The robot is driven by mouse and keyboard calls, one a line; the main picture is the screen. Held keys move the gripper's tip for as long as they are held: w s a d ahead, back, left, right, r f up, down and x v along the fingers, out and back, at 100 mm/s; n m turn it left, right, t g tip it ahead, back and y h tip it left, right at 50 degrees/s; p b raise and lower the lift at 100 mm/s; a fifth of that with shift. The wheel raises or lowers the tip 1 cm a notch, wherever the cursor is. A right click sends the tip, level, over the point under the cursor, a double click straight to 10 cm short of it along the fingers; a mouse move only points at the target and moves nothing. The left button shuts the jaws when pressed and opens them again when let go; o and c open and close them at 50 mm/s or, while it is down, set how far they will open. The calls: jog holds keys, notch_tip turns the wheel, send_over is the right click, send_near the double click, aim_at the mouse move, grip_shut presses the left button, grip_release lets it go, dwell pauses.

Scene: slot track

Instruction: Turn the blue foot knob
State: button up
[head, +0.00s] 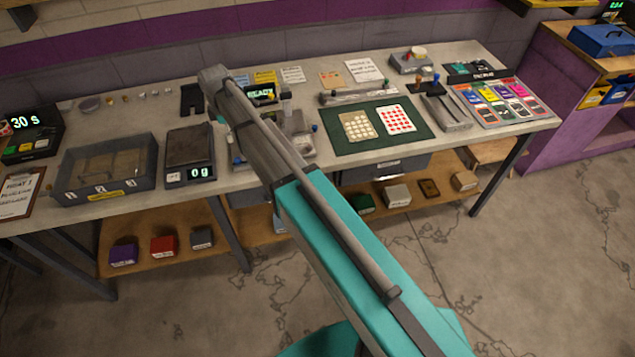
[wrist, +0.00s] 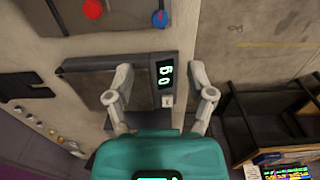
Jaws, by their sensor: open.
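A blue knob (wrist: 160,18) sits at a corner of a grey plate (wrist: 112,14) at the top of the wrist view. A red knob (wrist: 93,8) is to its left on the same plate. In the head view a small blue spot (head: 237,160), which looks like this knob, shows left of my arm, which hides much of the device. My gripper (wrist: 160,95) is open and empty in the wrist view. Its fingers are spread over the scale (wrist: 165,82), apart from the blue knob, which lies farther up the picture. The fingers are not clear in the head view.
The scale (head: 190,149) reads 0 g beside a clear divided bin (head: 105,170). A black item (head: 193,100) stands behind the scale. Right of my arm lie a green mat (head: 345,145) with cards and a colored panel (head: 505,101). The bench's front edge is near.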

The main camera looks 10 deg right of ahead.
jog(key=s+d+f+m+b, duration=0.4)
jog(key=s+d+m, duration=0.4)
jog(key=s+d, duration=0.2)
jog(key=s+d+f+m+b, duration=0.5)
jog(key=s+d+m, duration=0.3)
jog(key=s+d, duration=0.3)
jog(key=shift+d+b, duration=0.4)
jog(key=shift+d, duration=0.4)
jog(key=shift+f, duration=0.1)
jog(key=shift+s+d+m, duration=0.35)
jog(key=shift+s+m, duration=0.15)
jog(key=shift+s, duration=0.05)
jog(key=shift+s+d+m, duration=0.35)
jog(key=shift+s+m, duration=0.15)
jog(key=shift+s, duration=0.05)
dwell(1.6)
